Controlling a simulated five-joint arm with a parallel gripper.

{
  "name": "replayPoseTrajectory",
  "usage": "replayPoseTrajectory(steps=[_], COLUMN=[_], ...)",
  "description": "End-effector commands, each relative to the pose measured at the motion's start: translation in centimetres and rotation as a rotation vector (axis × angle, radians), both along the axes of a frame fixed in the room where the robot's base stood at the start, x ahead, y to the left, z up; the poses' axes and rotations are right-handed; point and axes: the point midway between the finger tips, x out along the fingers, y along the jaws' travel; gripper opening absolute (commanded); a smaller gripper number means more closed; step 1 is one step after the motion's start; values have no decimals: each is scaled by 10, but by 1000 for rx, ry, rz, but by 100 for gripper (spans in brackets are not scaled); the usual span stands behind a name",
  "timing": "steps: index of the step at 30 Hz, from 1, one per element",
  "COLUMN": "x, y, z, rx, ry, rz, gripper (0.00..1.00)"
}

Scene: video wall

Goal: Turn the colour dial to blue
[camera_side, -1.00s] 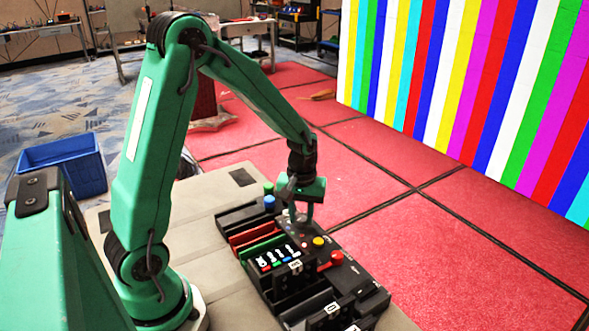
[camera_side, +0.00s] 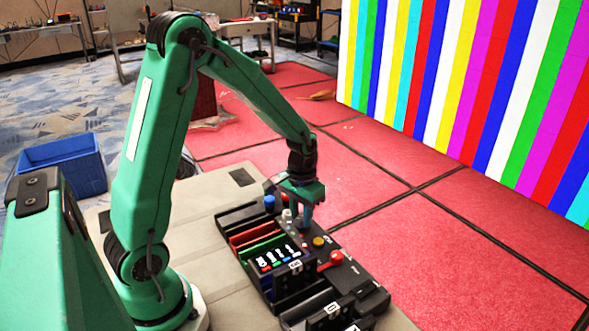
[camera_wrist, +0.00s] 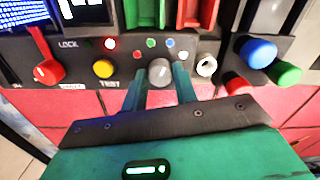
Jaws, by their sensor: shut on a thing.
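The colour dial (camera_wrist: 160,72) is a grey knob on the black control panel (camera_wrist: 80,48), with red, green, blue and white dots in an arc above it. My gripper (camera_wrist: 160,78) has one finger on each side of the dial and is shut on it. The dial's pointer is too small to read. In the side view my gripper (camera_side: 304,222) reaches down onto the panel and hides the dial. The video wall (camera_side: 470,90) shows vertical stripes of several colours.
Beside the dial are a yellow button (camera_wrist: 103,68), a red switch (camera_wrist: 47,70) and a white knob (camera_wrist: 206,65). Blue (camera_wrist: 258,52) and green (camera_wrist: 286,73) knobs stand farther right. A blue bin (camera_side: 62,165) is on the floor at left.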

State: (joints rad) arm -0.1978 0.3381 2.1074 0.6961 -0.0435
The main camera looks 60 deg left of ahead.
Motion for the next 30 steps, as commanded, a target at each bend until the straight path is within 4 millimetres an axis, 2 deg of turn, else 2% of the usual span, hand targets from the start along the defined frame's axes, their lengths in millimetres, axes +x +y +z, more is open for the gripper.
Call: replayPoseTrajectory(steps=[9, 10, 13, 23, 30], x=[0, 0, 0, 0, 1], y=[0, 0, 0, 0, 0], z=[1, 1, 1, 1, 14], rx=[0, 0, 0, 0, 0], ry=[0, 0, 0, 0, -2], rz=[-2, -2, -1, -1, -1], gripper=[6, 30, 50, 50, 50])
